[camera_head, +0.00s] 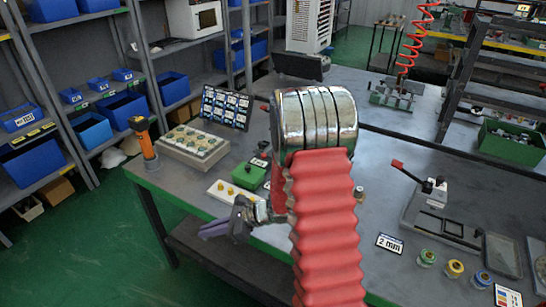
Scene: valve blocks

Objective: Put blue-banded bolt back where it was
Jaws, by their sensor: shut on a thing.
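My gripper (222,228) is left of my red arm, beyond the near left edge of the workbench. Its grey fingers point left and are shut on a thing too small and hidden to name. I cannot make out a blue band in the jaws. A round piece with a blue ring (481,280) stands on the bench at the right. A yellow-ringed piece (454,268) and a green-ringed piece (427,257) stand beside it. I cannot tell whether any of these is the bolt.
A white plate with yellow knobs (230,194), a green block (249,175) and a beige valve block (194,144) lie behind my gripper. An orange-black tool (145,140) stands at the bench's left corner. A red-handled clamp (430,190) and "2 mm" card (389,243) are right.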

